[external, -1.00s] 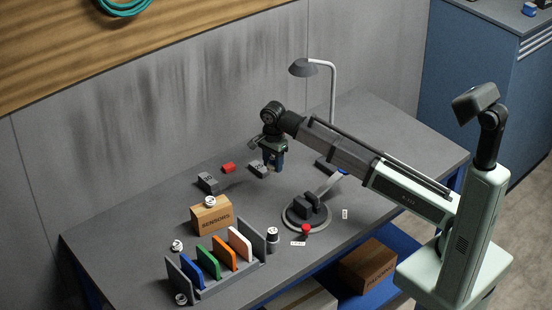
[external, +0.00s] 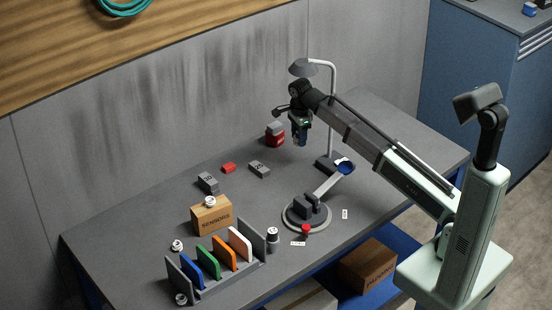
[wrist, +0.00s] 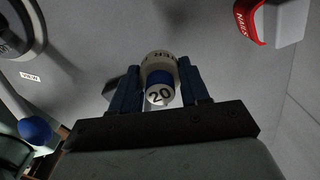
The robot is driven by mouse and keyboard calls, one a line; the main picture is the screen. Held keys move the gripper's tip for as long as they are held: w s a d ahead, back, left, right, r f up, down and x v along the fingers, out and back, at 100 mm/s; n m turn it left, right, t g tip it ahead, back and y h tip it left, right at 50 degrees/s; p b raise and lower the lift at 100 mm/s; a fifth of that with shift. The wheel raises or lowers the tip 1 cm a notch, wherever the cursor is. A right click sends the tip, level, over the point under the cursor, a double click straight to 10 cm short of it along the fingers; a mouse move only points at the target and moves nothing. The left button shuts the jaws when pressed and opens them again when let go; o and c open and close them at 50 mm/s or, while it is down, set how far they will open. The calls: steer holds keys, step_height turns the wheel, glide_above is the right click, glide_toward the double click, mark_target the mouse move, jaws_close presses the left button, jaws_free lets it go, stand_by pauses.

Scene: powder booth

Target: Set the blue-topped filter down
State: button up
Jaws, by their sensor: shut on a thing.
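My gripper (external: 301,138) is shut on a small white cylinder with a blue band, the blue-topped filter (wrist: 160,77). In the wrist view it sits between the two blue fingers, with "20" on its white near end. In the external view the fingers mostly hide it. My gripper points down over the back right of the grey table (external: 385,125), close to the lamp and to the right of a red and grey container. The filter seems to be above the table, but its gap to the surface is hard to tell.
The red and grey container (external: 275,134) and desk lamp (external: 332,110) are close to my gripper. A round fixture (external: 307,212) with a blue-ended lever stands in front. Grey blocks (external: 259,169), a cardboard box (external: 211,216) and a rack (external: 219,277) are left. The table's right end is clear.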

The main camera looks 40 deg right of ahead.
mark_target(298, 164)
steer(key=shift+f, duration=4.8)
steer(key=shift+f, duration=0.15)
steer(key=o, duration=1.1)
steer(key=shift+c, duration=0.2)
step_height(298, 164, up, 12)
steer(key=shift+r, duration=0.2)
